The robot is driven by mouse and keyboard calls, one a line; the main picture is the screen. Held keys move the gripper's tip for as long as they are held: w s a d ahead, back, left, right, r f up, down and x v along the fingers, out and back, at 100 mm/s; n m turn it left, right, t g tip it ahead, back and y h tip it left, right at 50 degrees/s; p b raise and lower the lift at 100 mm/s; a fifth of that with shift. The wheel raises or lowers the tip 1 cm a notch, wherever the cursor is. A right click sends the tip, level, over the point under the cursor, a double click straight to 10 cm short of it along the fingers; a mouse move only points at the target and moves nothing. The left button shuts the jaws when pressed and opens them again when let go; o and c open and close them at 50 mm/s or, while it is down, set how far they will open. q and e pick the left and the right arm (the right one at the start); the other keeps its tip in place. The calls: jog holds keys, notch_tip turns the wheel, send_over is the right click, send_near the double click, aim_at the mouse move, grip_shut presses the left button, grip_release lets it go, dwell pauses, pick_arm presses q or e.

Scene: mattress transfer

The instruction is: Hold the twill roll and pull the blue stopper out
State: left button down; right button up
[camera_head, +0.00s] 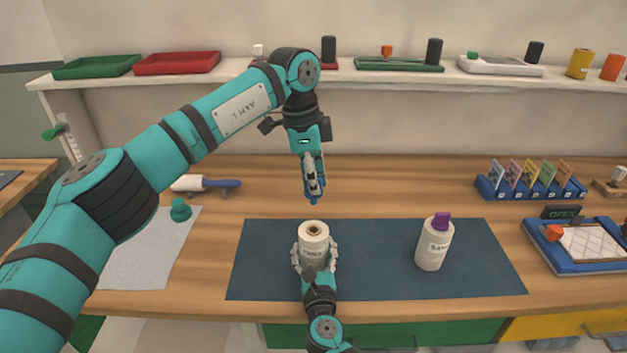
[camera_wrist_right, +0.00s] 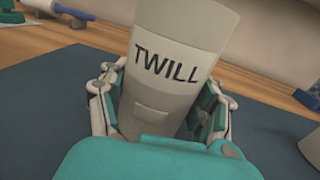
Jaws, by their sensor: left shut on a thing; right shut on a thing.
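The twill roll (camera_head: 314,236) is a pale roll standing upright on the dark blue mat, with an open brown-ringed hole in its top. In the right wrist view the roll (camera_wrist_right: 172,65) shows its TWILL label. My right gripper (camera_head: 315,258) is shut around its lower part, one finger on each side. It also shows in the right wrist view (camera_wrist_right: 160,110). My left gripper (camera_head: 313,187) points down above the roll, shut on the blue stopper (camera_head: 313,201). Only a small blue end shows below the fingers, clear of the roll's top.
A second pale roll with a purple stopper (camera_head: 441,221) stands to the right on the mat (camera_head: 380,279). A teal knob (camera_head: 180,210) sits by a grey sheet at left. A card rack (camera_head: 530,188) and blue tray (camera_head: 580,266) are at right. A shelf (camera_head: 200,77) runs behind.

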jog(key=o, duration=1.6)
jog(key=shift+s, duration=0.1)
